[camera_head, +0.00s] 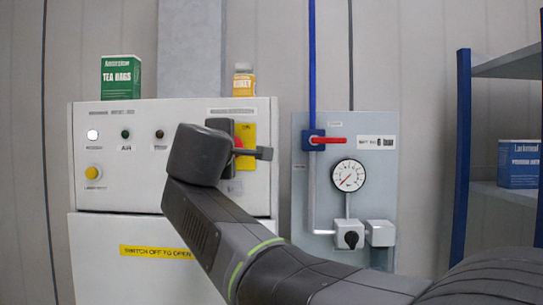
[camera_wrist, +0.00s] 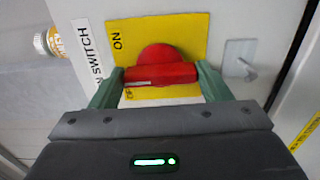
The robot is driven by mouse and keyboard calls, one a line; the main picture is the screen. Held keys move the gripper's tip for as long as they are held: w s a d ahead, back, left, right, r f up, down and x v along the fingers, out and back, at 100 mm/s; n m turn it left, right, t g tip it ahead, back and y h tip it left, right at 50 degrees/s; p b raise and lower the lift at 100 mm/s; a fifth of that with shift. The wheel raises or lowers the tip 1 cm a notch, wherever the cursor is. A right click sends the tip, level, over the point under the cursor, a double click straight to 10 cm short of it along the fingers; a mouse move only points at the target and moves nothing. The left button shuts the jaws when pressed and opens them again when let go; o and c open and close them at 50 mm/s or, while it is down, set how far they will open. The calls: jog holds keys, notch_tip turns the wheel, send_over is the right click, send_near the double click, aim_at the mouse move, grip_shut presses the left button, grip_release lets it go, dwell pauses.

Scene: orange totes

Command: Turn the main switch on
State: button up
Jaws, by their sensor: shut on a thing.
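The main switch is a red rotary knob with a bar handle (camera_wrist: 160,74) on a yellow plate (camera_wrist: 185,32). The plate reads ON near its upper left, and a partly hidden label sits lower down by the left finger. In the wrist view the bar lies crosswise, and my gripper (camera_wrist: 161,75) is shut on it, one green finger at each end. In the head view my wrist and arm cover much of the switch. A sliver of red knob (camera_head: 238,142) and part of the yellow plate (camera_head: 249,131) show beside my gripper.
The white cabinet (camera_head: 120,185) carries lamps and buttons. To the right is a grey panel (camera_head: 376,193) with a red-handled valve (camera_head: 327,140) and gauge (camera_head: 348,176). Blue-posted shelving (camera_head: 462,150) stands farther right.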

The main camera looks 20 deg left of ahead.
dwell(0.4)
jog(key=o, duration=1)
jog(key=shift+s, duration=0.1)
jog(key=v, duration=1.3)
jog(key=shift+s+f, duration=0.1)
jog(key=shift+s, duration=0.25)
jog(key=shift+w, duration=0.1)
jog(key=x, duration=1.3)
jog(key=shift+w, duration=0.35)
